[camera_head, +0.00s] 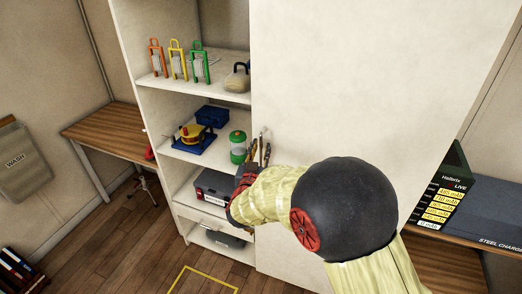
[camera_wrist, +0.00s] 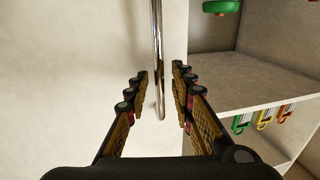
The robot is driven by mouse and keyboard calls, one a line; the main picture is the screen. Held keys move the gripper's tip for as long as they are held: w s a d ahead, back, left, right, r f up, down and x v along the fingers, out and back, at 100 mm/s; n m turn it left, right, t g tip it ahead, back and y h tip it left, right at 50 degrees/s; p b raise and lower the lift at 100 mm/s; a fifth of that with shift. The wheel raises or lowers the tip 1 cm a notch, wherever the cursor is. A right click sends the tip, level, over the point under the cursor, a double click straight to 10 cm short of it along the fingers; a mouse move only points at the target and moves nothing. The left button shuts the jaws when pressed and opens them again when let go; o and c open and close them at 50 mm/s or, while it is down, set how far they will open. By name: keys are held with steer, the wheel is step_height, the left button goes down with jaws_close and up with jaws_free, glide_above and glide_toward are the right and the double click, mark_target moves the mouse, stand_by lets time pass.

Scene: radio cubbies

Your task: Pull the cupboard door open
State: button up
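The cupboard's tall white door (camera_head: 345,80) stands closed at the right, beside the open shelves. In the wrist view the door (camera_wrist: 70,60) fills the left side, and a slim vertical metal handle (camera_wrist: 156,40) stands out from it. My gripper (camera_head: 262,147) is at the door's left edge; in the wrist view (camera_wrist: 160,85) its two fingers are open, one on each side of the handle. Gaps show between the handle and both fingers. In the head view my arm hides part of the door, and the handle is hard to make out.
Open shelves (camera_head: 180,90) left of the door hold orange, yellow and green tagged items (camera_head: 177,60), a blue tool (camera_head: 195,135), a green-capped jar (camera_head: 238,147) and a dark case (camera_head: 213,187). Wooden benches (camera_head: 105,133) flank the cupboard. Floor shows in front at left.

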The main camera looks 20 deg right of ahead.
steer(key=shift+w+d, duration=0.15)
steer(key=shift+w, duration=0.15)
steer(key=shift+c, duration=0.4)
jaws_close()
stand_by(0.4)
